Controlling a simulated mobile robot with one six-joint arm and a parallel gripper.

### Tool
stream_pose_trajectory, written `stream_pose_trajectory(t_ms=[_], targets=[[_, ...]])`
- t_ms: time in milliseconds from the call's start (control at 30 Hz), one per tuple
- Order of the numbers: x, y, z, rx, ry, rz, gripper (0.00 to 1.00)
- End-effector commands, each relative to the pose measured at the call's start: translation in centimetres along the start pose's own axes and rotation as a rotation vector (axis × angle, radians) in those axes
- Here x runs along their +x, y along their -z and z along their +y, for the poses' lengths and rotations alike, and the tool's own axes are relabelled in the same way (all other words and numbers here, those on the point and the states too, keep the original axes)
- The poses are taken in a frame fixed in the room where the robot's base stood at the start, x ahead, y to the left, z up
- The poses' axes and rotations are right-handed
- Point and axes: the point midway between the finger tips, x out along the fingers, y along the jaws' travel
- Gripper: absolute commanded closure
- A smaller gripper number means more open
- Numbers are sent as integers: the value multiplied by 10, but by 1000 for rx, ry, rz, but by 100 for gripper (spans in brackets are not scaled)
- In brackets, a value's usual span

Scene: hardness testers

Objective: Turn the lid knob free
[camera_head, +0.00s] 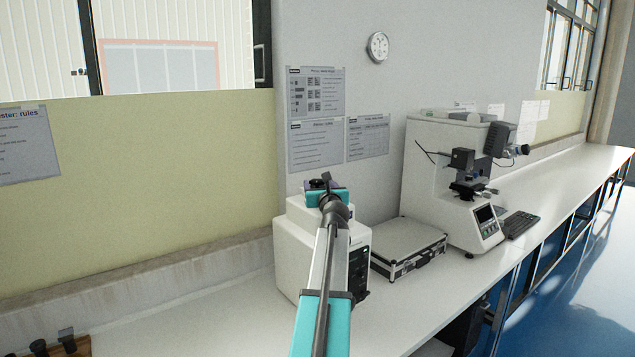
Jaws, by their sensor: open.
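A white box-shaped instrument (290,247) stands on the bench left of centre, with a dark panel on its right side. My gripper (322,184) is over the top of this instrument, at the far end of my grey and teal arm. The lid knob cannot be made out; my wrist and gripper cover the top of the instrument where something small and dark shows. The jaws are small in this view, and I cannot tell whether they touch anything.
A flat silver-edged case (408,243) lies right of the instrument. A larger hardness tester (425,185) with a screen and a black keyboard (521,225) stands further right. Dark-topped items (67,340) sit at the lower left. The bench (215,318) is clear left of the instrument.

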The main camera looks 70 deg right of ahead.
Motion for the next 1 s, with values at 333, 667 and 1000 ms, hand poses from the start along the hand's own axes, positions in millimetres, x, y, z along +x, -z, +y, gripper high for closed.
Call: stream_pose_trajectory(t_ms=[333,667,1000], targets=[[32,-1,0,0,-1,0,41],[43,0,0,0,0,0,41],[42,0,-1,0,1,0,56]])
